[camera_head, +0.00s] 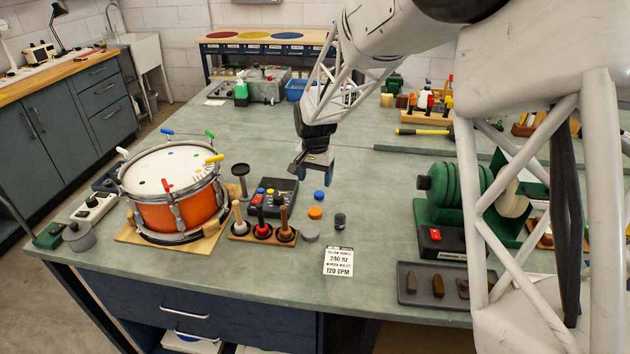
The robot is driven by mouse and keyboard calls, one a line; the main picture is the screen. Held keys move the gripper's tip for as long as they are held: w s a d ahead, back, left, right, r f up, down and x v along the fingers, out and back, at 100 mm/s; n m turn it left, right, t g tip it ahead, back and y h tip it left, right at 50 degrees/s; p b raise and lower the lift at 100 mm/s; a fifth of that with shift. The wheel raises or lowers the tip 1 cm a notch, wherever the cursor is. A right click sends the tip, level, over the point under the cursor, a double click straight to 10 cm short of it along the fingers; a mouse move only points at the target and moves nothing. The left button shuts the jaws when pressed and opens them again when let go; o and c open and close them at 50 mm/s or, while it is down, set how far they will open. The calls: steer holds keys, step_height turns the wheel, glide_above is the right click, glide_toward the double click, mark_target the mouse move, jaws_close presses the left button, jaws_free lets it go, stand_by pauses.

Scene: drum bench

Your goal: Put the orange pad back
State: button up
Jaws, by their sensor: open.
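The orange pad (315,213) is a small round disc lying on the green bench top. A blue pad (319,195) lies just behind it and a grey pad (309,233) lies in front of it. A dark, short cylinder (340,220) stands to its right. My gripper (311,173) is open and hangs above the bench, just behind the pads, apart from them. Nothing shows between its fingers. A dark control box (275,192) with coloured parts sits left of the pads. I cannot tell where the orange pad's own place is.
A rack (240,233) with several mallets stands front left of the pads. An orange drum (180,213) with coloured clamps sits further left. A printed card (338,262) lies in front. A green machine (455,190) and a dark tray (428,296) are at right.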

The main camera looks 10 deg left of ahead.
stand_by(0.8)
steer(key=s+d+r+t, duration=0.1)
steer(key=s+d+r, duration=0.65)
steer(key=d, duration=0.25)
steer(key=s+d+r, duration=0.7)
steer(key=s+d, duration=0.2)
steer(key=s+d+n, duration=0.1)
steer(key=s+d, duration=0.5)
steer(key=s, duration=0.6)
steer(key=s+d+n+t, duration=0.1)
steer(key=s+d, duration=0.5)
steer(key=s, duration=0.6)
steer(key=shift+r+t, duration=0.2)
steer(key=shift+t, duration=0.1)
